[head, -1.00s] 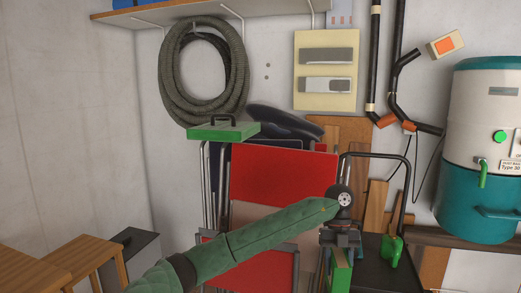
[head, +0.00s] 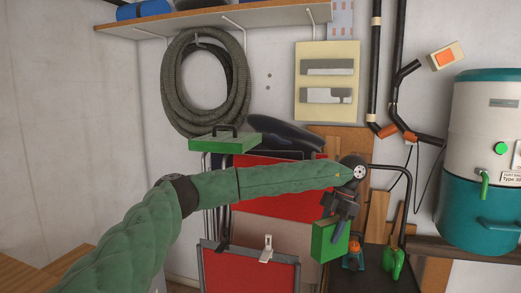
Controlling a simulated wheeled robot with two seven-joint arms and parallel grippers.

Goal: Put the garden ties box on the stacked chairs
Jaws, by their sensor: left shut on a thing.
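My left gripper (head: 340,208) is shut on a green box (head: 330,241), the garden ties box by its look. It holds the box in the air in front of the dark cart, with the broad green face towards me. Wooden furniture edges (head: 38,272) show at the lower left, cut off by the frame and partly behind my arm. Red panels (head: 285,190) with metal tube frames lean at the wall behind my left arm. I cannot tell for certain which of these are the stacked chairs. My right gripper is out of view.
A green case with a handle (head: 225,141) is above the red panels, under a coiled hose (head: 205,82). A dark cart (head: 376,280) carries a green can (head: 392,262) and a small blue-orange item (head: 352,257).

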